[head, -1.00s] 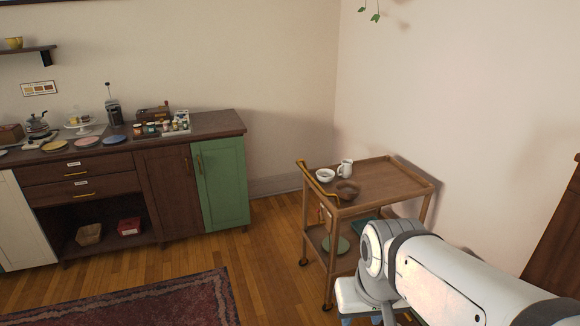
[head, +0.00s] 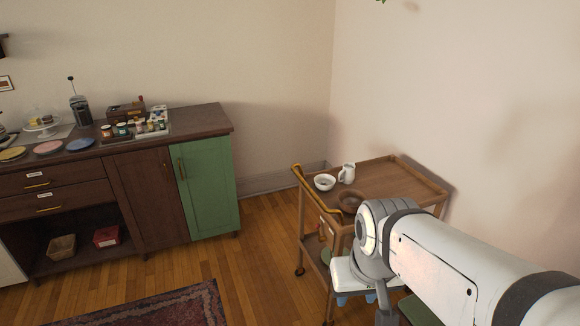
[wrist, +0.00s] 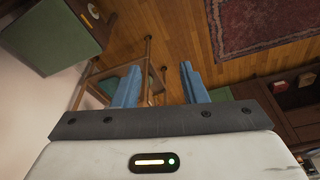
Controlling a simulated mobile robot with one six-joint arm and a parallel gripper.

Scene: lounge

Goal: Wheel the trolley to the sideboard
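The trolley (head: 393,181) is a wooden two-shelf cart on castors, near the wall at right in the head view. Its gold-coloured handle (head: 312,185) is at the left end. A white bowl, a white mug and a brown bowl stand on top. The sideboard (head: 150,175) is dark wood with a green door, at left, apart from the trolley. My gripper (head: 356,298) is in front of the trolley and hides part of it. In the wrist view my gripper (wrist: 158,76) has its blue fingers apart, with wooden trolley parts (wrist: 149,60) beyond them.
A patterned red rug (head: 165,308) lies on the floor at bottom left. Bare wood floor (head: 263,235) lies between sideboard and trolley. Plates, jars and a cake stand (head: 42,125) are on the sideboard top. The right wall is close behind the trolley.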

